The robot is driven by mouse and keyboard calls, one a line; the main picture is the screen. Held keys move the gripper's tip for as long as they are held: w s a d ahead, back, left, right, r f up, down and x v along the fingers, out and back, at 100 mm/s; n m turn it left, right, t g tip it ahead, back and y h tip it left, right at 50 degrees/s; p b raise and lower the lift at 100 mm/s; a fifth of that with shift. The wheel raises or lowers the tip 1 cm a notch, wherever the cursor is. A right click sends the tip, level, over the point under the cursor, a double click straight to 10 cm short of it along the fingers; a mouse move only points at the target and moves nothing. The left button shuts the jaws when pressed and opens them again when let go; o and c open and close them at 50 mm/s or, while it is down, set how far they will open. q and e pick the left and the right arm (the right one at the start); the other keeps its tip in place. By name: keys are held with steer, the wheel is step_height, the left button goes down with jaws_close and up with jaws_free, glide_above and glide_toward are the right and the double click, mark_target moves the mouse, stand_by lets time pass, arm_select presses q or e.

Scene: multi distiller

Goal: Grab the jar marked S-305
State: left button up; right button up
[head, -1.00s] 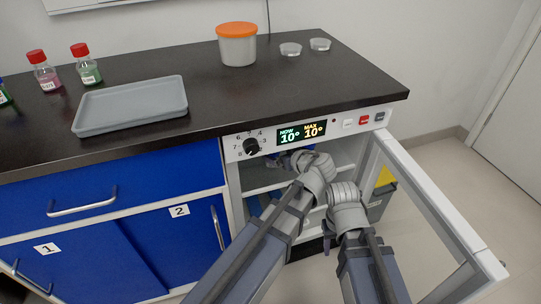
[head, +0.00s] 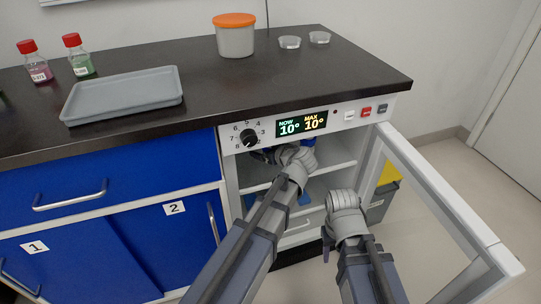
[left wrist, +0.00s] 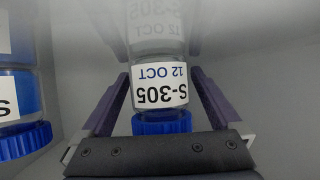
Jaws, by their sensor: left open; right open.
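The jar marked S-305 (left wrist: 160,95), clear with a blue lid, appears upside down in the left wrist view. Its white label reads S-305, 12 OCT. My left gripper (left wrist: 160,72) is open, with one finger on each side of the jar; I see no clear contact. In the head view my left gripper (head: 264,155) is inside the open cabinet, on the upper shelf, mostly hidden by my wrist. My right gripper (head: 328,242) is open and empty, low in front of the cabinet opening; its fingers show only partly.
Another blue-lidded jar (left wrist: 22,110) stands close at left in the wrist view. The cabinet (head: 240,215) has a door (head: 440,215) swung open to the right. A grey tray (head: 125,93), two red-capped bottles and an orange-lidded tub (head: 235,38) stand on the counter.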

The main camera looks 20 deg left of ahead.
arm_select(q)
steer(key=shift+c, duration=0.2)
steer(key=c, duration=1.4)
steer(key=shift+r, duration=0.2)
